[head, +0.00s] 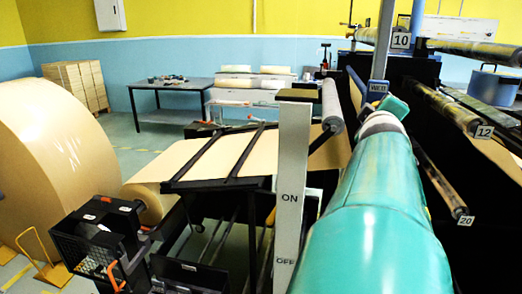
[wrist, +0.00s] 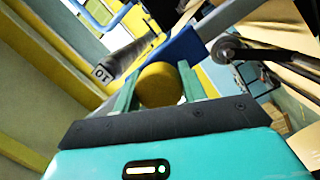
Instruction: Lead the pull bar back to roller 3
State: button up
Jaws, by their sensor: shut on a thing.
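My gripper (wrist: 158,72) is shut on a round mustard-yellow grip, which sits between its two green fingers in the wrist view. I take this grip to be the handle of the pull bar (wrist: 160,87). A blue block (wrist: 183,46) with a grey bar (wrist: 228,17) stands just beyond it. In the head view, the blue block (head: 378,88) is marked WEB, and the grey bar (head: 384,42) rises from it. My teal arm hides the handle there. No label reading 3 is legible, so I cannot tell which roller is roller 3.
Rollers marked 10 (head: 465,50), 12 (head: 445,108) and 20 (head: 440,183) are at the right. A grey roller (head: 332,105) is left of my arm. An ON/OFF post (head: 291,190) stands close by. A large kraft roll (head: 60,150) is at the left.

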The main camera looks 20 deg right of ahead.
jog(key=f, duration=1.6)
jog(key=shift+s+d+f, duration=0.15)
jog(key=shift+s+d, duration=0.1)
jog(key=shift+s+d+f, duration=0.5)
jog(key=shift+d+f, duration=0.4)
jog(key=shift+f, duration=0.25)
jog(key=shift+s+d+f, duration=0.5)
jog(key=shift+d+f, duration=0.35)
jog(key=shift+f, duration=0.3)
jog(key=shift+s+d+f, duration=0.5)
jog(key=shift+d+f, duration=0.4)
jog(key=shift+f, duration=0.25)
jog(key=s+d+f, duration=0.2)
jog(key=d+f, duration=0.3)
jog(key=f, duration=0.2)
jog(key=s+d+f, duration=0.3)
jog(key=d+f, duration=0.2)
jog(key=f, duration=0.1)
jog(key=s+d+f, duration=0.3)
jog(key=d+f, duration=0.2)
jog(key=f, duration=0.2)
jog(key=shift+s+d+f, duration=0.2)
jog(key=shift+d+f, duration=0.1)
jog(key=shift+f, duration=0.15)
jog(key=shift+w+a+f, duration=0.1)
jog(key=shift+a+f, duration=0.05)
jog(key=shift+f, duration=0.65)
jog(key=shift+w+a+f, duration=0.1)
jog(key=shift+f, duration=0.65)
